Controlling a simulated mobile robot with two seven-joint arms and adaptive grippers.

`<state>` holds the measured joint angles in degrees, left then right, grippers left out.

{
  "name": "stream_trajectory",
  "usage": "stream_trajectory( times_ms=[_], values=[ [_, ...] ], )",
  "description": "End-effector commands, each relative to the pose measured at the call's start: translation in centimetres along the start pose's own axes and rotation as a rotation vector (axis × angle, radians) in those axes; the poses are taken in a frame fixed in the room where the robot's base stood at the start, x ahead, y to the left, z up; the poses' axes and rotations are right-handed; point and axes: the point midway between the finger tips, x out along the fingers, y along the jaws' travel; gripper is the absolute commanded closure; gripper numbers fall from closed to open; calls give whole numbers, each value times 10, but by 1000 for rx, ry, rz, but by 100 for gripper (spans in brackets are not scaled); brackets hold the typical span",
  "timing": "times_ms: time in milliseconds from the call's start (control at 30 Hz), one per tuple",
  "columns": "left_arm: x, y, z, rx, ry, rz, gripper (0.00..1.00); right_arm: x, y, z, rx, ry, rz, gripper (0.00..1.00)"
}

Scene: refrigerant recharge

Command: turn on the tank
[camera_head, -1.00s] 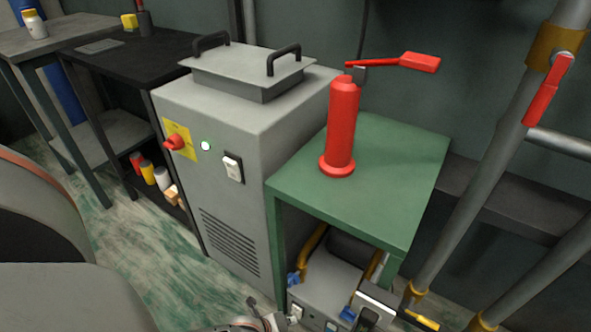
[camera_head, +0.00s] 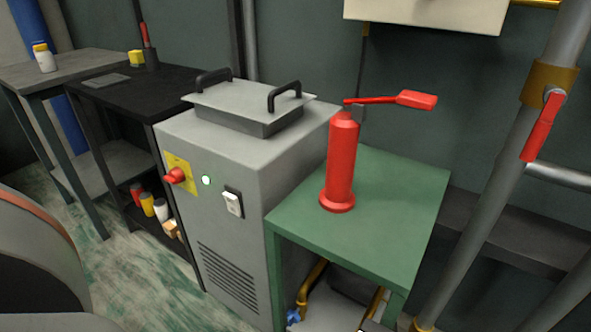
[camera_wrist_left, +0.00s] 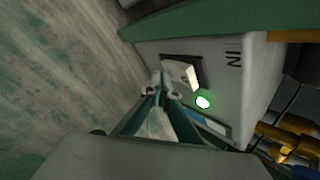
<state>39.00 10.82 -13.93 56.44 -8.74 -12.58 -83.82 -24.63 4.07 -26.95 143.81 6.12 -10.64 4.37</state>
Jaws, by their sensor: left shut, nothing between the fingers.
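A red cylinder (camera_head: 341,165) with a red lever handle (camera_head: 415,100) on top stands upright on the green table (camera_head: 400,205); I take it as a tank, but cannot be sure. In the left wrist view, a grey box (camera_wrist_left: 235,75) marked "IN" sits under a green edge, with a white rocker switch (camera_wrist_left: 181,73) in a dark frame and a lit green light (camera_wrist_left: 203,102). My left gripper (camera_wrist_left: 162,91) is shut and empty, its tips close to the switch. I cannot tell whether they touch it. The head view does not show my left gripper, and neither view shows my right gripper.
A grey cabinet (camera_head: 215,240) with a red knob, a lit green light and a switch stands left of the green table. Pipes (camera_head: 490,210) with a red lever (camera_head: 543,125) rise at the right. Brass-coloured fittings (camera_wrist_left: 290,135) lie right of the grey box.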

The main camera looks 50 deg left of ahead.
Motion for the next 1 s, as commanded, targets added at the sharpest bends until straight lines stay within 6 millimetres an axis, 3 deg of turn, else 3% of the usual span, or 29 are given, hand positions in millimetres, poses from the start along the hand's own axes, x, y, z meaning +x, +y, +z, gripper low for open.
stream_trajectory(
  times_ms=[1000],
  values=[
    [-12, 8, -10, -1, 1, -1, 100, 0, -3, -8, -6, 15, -6, 60]
  ],
)
